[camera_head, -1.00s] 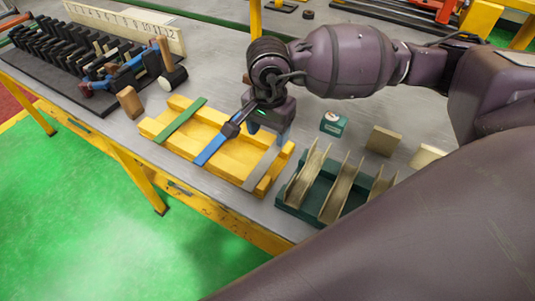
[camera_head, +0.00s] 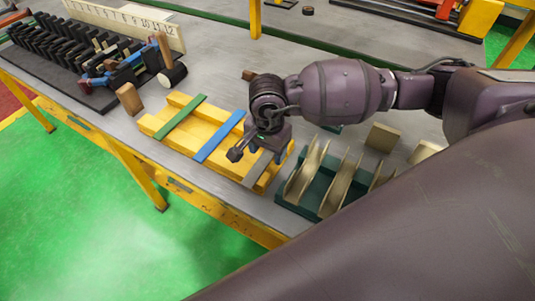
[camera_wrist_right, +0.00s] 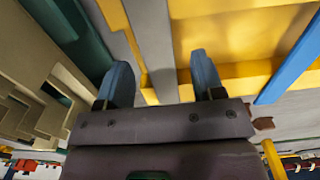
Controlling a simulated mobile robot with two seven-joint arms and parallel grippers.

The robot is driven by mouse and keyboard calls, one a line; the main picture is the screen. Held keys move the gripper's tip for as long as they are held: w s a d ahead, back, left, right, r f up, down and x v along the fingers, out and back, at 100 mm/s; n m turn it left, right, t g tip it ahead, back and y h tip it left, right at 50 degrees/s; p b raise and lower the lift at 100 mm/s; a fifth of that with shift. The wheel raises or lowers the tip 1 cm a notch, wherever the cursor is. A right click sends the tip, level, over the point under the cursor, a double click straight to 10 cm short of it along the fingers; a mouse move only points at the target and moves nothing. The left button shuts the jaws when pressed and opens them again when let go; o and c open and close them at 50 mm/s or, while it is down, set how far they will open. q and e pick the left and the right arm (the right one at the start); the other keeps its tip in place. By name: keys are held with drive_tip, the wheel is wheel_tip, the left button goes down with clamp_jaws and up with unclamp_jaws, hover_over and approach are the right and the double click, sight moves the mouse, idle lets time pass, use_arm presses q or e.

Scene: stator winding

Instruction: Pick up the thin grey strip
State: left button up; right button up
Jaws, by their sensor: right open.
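The thin grey strip (camera_head: 256,170) lies across the right end of the yellow wooden rack (camera_head: 205,155), its far part hidden by my right gripper. In the right wrist view the strip (camera_wrist_right: 150,40) runs between the two blue fingers. My right gripper (camera_head: 268,153) is above the strip, pointing down; it also shows in the right wrist view (camera_wrist_right: 160,72), open, with a finger on each side of the strip. I cannot tell how far above it the fingertips are. My left gripper is not in view.
A blue strip (camera_head: 220,137) and a green strip (camera_head: 180,118) lie on the same rack. A dark green holder with tan curved channels (camera_head: 338,183) stands close on the right. A brown block (camera_head: 129,98) and a black rack of tools (camera_head: 75,60) are to the left.

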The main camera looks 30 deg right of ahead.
drive_tip(key=c, duration=1.1)
